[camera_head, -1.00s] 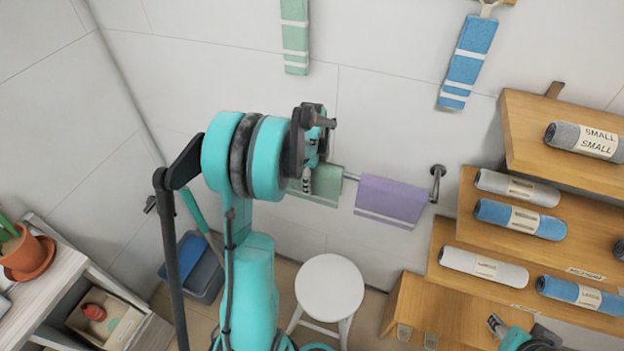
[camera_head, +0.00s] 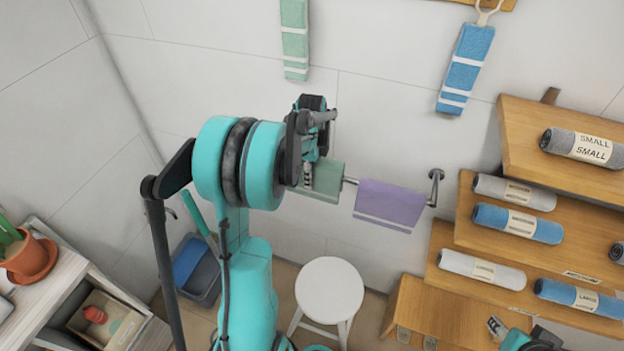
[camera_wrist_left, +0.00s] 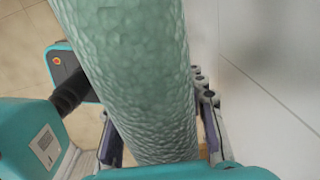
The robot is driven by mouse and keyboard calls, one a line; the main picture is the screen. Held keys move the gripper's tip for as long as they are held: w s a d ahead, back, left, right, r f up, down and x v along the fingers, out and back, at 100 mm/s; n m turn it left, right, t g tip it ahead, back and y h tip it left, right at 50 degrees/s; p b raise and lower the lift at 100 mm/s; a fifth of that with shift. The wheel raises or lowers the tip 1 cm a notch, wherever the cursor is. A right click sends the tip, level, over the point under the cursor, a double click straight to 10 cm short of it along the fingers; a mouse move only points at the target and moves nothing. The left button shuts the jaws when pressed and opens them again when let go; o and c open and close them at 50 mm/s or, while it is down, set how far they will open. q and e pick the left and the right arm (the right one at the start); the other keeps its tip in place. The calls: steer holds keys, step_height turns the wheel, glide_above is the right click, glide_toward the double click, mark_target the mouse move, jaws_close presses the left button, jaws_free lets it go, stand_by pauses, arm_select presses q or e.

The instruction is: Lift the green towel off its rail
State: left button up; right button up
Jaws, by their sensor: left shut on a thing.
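The green towel (camera_head: 328,180) hangs at the left part of the wall rail (camera_head: 350,181), its upper edge a little above the rail line. Whether it still wraps the rail is hidden behind my gripper. My left gripper (camera_head: 308,176) is shut on the green towel at its left side. In the left wrist view the towel (camera_wrist_left: 140,75) is a thick, textured green roll running down between my two fingers (camera_wrist_left: 160,140).
A purple towel (camera_head: 389,204) hangs on the rail just right of the green one. A white stool (camera_head: 330,287) stands below. Wooden shelves (camera_head: 482,241) with rolled towels are at the right. A blue bin (camera_head: 190,262) stands at the lower left.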

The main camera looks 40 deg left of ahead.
arm_select(q)
step_height(320, 180, up, 14)
steer(key=p, duration=0.3)
stand_by(0.3)
steer(key=shift+r+p, duration=0.6)
steer(key=shift+p, duration=0.05)
steer(key=s+d+p, duration=0.1)
steer(key=s+d, duration=0.5)
steer(key=s, duration=0.1)
steer(key=shift+s+d, duration=0.2)
steer(key=shift+s, duration=0.15)
